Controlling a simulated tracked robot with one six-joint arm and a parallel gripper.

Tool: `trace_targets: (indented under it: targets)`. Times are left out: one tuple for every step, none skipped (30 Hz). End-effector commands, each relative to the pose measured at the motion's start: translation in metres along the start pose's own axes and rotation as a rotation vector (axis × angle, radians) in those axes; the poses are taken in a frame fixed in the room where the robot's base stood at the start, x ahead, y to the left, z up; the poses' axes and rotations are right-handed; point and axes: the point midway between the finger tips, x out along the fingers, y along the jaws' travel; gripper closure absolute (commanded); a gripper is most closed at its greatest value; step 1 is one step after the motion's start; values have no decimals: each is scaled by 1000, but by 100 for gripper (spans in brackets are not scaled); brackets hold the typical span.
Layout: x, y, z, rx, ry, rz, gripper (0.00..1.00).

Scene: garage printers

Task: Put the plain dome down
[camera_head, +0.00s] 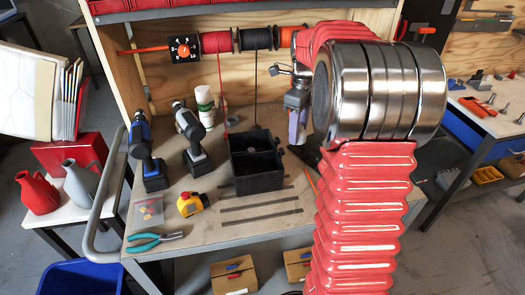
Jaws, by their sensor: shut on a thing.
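My gripper (297,126) hangs over the right part of the workbench, to the right of the black open-topped box, partly covered by my own arm. It is shut on the plain dome. The dome itself cannot be made out, and its outline and its height above the bench are hidden from this view.
The workbench (217,215) holds the black two-part box (258,182), a blue drill (145,150), a grey drill (191,132), a yellow tape measure (192,203), pliers (150,241) and flat metal strips (260,216). Spools (216,42) hang behind. Bare benchtop shows between the tools.

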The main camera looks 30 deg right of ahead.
Motion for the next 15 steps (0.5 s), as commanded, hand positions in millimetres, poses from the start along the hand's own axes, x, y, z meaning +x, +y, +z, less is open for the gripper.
trace_targets:
  targets:
    - [0, -1, -2, 3, 0, 0, 80]
    - [0, -1, -2, 5, 0, 0, 80]
    - [0, -2, -3, 6, 0, 0, 80]
    - [0, -2, -4, 7, 0, 0, 80]
    - [1, -2, -4, 7, 0, 0, 80]
    - [3, -2, -4, 8, 0, 1, 80]
    - [5, -2, -4, 8, 1, 1, 80]
    - [7, -2, -5, 8, 1, 1, 80]
    - [12, -3, -5, 8, 1, 1, 80]
    - [16, -2, -5, 8, 1, 1, 80]
    - [20, -2, -5, 9, 1, 2, 80]
    - [27, -2, -5, 9, 1, 2, 80]
    - [33, -2, -5, 9, 2, 3, 80]
    - [39, -2, -5, 9, 2, 3, 80]
    - [47, -2, -5, 8, 2, 4, 80]
